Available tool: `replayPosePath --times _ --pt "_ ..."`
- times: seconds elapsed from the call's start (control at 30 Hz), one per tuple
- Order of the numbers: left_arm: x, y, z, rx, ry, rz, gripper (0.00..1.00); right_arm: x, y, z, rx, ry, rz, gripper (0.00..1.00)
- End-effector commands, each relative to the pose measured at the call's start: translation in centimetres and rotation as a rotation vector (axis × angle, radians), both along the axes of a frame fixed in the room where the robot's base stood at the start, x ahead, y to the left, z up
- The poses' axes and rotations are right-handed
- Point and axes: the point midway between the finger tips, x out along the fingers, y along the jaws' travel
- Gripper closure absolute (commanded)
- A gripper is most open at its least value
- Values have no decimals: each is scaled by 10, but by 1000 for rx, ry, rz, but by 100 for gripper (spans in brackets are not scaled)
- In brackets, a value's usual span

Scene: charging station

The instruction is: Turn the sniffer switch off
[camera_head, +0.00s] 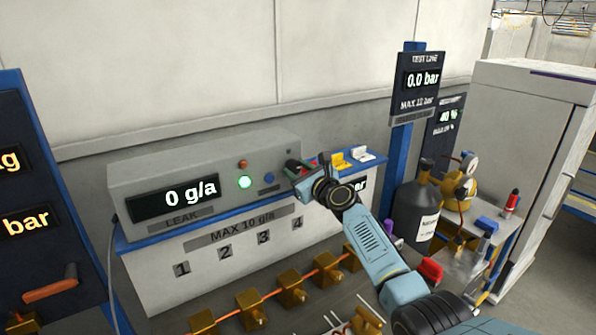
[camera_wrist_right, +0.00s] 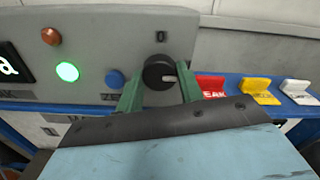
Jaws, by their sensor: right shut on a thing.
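The sniffer switch, a round black knob (camera_wrist_right: 155,70) with a pale mark toward its lower right, is on the front of the grey leak tester (camera_head: 205,168). A "0" label is above the knob in the wrist view. My right gripper (camera_head: 297,172) is at the right end of the tester's front. In the wrist view its two green fingers (camera_wrist_right: 159,88) are on either side of the knob, shut on it. In the head view the gripper largely hides the knob. The tester display reads 0 g/a, and a green light (camera_head: 245,182) is lit. My left gripper is out of view.
A blue button (camera_wrist_right: 115,78) and an orange lamp (camera_wrist_right: 51,36) are left of the knob. Red (camera_wrist_right: 211,86), yellow (camera_wrist_right: 258,90) and white (camera_wrist_right: 298,90) tags stand on the blue ledge to the right. A dark bottle (camera_head: 417,213) stands farther right.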

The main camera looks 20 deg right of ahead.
Motion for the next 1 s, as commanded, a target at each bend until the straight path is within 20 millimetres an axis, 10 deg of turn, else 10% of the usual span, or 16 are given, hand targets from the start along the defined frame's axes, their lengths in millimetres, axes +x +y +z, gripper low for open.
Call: replayPosePath --times 1.0 --pt "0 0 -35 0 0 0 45 0 -1 -2 -740 -213 1 86"
